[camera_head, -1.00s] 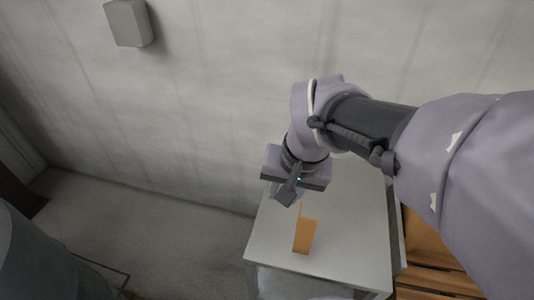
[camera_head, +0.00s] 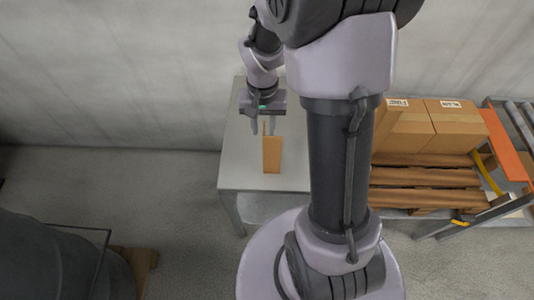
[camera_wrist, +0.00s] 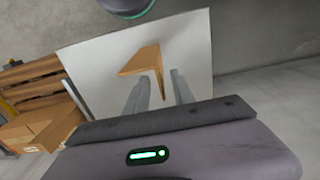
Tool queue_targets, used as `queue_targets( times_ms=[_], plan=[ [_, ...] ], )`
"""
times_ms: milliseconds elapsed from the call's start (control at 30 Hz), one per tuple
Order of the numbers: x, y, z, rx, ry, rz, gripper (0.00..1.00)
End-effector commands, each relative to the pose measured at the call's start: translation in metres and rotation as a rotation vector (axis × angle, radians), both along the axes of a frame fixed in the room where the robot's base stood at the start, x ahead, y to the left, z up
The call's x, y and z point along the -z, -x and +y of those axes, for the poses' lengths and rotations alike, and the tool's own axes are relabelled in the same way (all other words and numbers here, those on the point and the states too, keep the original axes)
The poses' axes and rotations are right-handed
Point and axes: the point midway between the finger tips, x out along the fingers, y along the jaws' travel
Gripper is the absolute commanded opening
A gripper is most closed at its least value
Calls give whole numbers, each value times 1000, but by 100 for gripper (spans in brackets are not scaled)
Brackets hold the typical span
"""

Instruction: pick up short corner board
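The short corner board (camera_head: 272,155) is a tan, L-shaped piece standing on a pale grey table (camera_head: 235,165). In the wrist view the corner board (camera_wrist: 143,62) shows its angled shape, with one thin leg reaching toward the space between my fingers. My gripper (camera_head: 263,130) is open, fingers pointing down, close to the board's upper end. In the wrist view the two fingers of my gripper (camera_wrist: 160,75) are apart with nothing clamped between them. Whether a finger touches the board I cannot tell.
Cardboard boxes (camera_head: 430,128) sit on a wooden pallet (camera_head: 425,178) to the right of the table. A roller conveyor (camera_head: 515,120) is further right. A wall stands behind the table. A dark grey tank (camera_head: 45,260) is at lower left. The tabletop around the board is clear.

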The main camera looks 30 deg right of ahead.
Motion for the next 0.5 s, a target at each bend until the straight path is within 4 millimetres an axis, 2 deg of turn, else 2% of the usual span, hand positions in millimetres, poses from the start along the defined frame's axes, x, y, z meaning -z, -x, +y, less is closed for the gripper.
queue_targets(
  times_ms=[300, 500],
  plan=[
    [58, 1, 0, 0, -2, 2, 30],
    [62, 0, 0, 0, 0, 0, 30]
  ],
)
